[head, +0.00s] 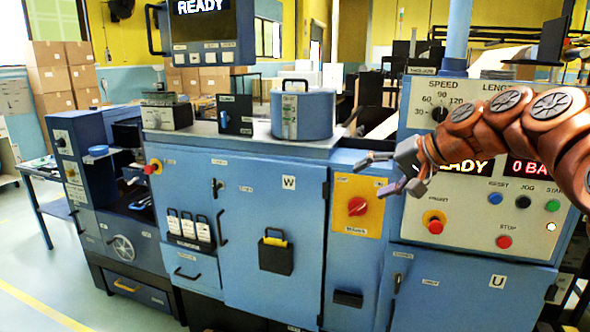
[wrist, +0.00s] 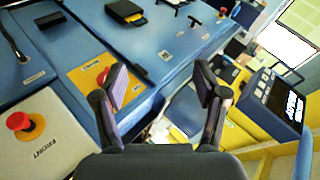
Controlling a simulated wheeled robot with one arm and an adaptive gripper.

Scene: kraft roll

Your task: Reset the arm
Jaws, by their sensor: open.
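My gripper (head: 384,172) is in front of the blue machine (head: 262,190), left of its right-hand control panel, held up in free air. Its fingers are spread apart with nothing between them. In the wrist view my gripper (wrist: 160,88) shows both fingers apart and empty, with the machine's front beyond them. My copper-coloured arm comes in from the right edge of the head view and covers part of the panel.
A yellow plate with a red knob (head: 357,206) and a red button (head: 435,226) lie close to my gripper. A round blue canister (head: 302,112) stands on the machine top. Cardboard boxes (head: 50,75) are stacked at the back left.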

